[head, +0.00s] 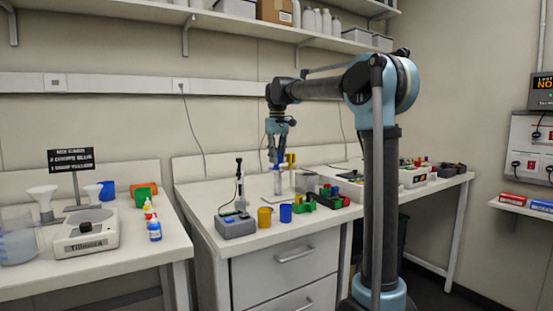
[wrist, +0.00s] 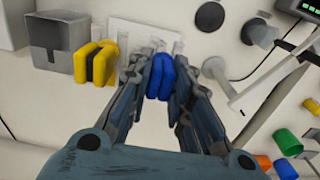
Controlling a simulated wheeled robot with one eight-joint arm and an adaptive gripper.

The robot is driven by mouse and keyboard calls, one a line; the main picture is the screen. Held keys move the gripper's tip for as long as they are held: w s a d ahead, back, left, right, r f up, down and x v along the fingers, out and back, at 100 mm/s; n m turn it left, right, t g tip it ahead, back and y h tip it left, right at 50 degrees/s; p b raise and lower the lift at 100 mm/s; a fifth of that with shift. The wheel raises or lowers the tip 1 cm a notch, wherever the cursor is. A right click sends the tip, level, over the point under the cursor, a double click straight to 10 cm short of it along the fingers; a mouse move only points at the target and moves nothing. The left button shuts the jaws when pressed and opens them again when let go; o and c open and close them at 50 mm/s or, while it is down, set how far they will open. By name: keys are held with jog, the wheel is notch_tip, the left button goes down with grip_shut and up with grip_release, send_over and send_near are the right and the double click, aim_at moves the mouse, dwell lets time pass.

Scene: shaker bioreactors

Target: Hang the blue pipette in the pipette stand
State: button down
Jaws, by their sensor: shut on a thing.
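My gripper (head: 277,152) points down over the middle bench and is shut on the blue pipette. In the wrist view the blue pipette (wrist: 160,76) sits between the fingers of my gripper (wrist: 161,68), and mostly its blue upper part shows. A yellow pipette (head: 291,158) is upright just right of my gripper; it also shows left of the fingers in the wrist view (wrist: 82,64). The pipette stand (wrist: 140,32) appears as a pale plate beyond the fingertips. Whether the blue pipette touches the stand or hangs free I cannot tell; its lower part is hidden.
A grey box (wrist: 60,44) is close beside the yellow pipette. On the bench front are a grey device (head: 237,225), a yellow cup (head: 264,217), a blue cup (head: 285,213) and green blocks (head: 304,206). A separate left bench holds a turbidity device (head: 85,233).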

jog(key=shift+f, duration=0.1)
jog(key=c, duration=1.4)
grip_release()
jog(key=shift+o, duration=0.2)
jog(key=shift+r, duration=3.5)
jog(key=shift+d, duration=0.1)
